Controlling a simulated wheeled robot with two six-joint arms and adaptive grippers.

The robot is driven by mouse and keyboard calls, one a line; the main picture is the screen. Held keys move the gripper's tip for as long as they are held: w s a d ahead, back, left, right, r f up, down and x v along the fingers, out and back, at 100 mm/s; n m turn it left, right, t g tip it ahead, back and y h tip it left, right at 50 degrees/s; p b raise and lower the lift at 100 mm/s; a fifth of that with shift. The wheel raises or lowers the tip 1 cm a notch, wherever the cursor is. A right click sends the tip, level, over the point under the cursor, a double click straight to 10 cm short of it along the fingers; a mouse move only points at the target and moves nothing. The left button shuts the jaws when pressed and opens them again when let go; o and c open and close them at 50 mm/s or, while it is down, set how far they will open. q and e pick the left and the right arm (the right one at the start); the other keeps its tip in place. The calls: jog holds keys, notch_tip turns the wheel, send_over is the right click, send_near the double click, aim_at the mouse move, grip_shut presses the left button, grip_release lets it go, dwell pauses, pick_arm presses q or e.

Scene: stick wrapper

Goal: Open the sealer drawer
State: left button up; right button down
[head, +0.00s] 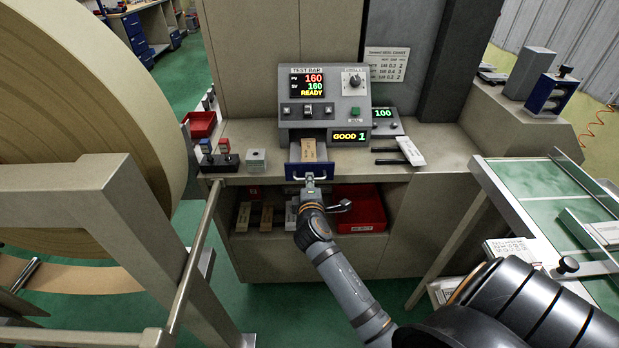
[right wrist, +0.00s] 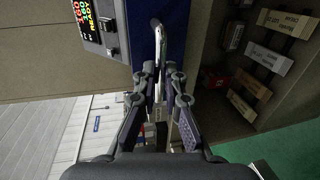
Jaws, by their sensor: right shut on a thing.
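The grey sealer (head: 325,95) stands on the bench, with lit numbers, READY and a GOOD 1 display. Its blue-fronted drawer (head: 296,171) is slid out at the base, and a tan packet (head: 308,150) lies in it. My right gripper (head: 310,186) is at the drawer's front, shut on the drawer handle. In the right wrist view, the fingers (right wrist: 160,84) close around the silver handle (right wrist: 157,40) beside the blue drawer front (right wrist: 143,30). The fingers partly hide the handle. My left gripper is not in view.
A large tan roll (head: 80,130) on a frame stands at the left. Below the bench, an open shelf holds a red bin (head: 362,205) and several small boxes. A green-topped table (head: 545,190) stands at the right. A white packet (head: 411,151) lies right of the sealer.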

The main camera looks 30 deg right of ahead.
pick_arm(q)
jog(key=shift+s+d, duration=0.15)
pick_arm(e)
jog(key=shift+s+f, duration=0.1)
jog(key=shift+f, duration=0.2)
jog(key=c, duration=1.7)
grip_release()
jog(key=shift+o, duration=1.3)
jog(key=shift+s+a+r, duration=0.1)
jog(key=shift+s+r, duration=0.05)
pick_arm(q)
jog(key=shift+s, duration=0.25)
pick_arm(e)
jog(key=shift+r, duration=0.1)
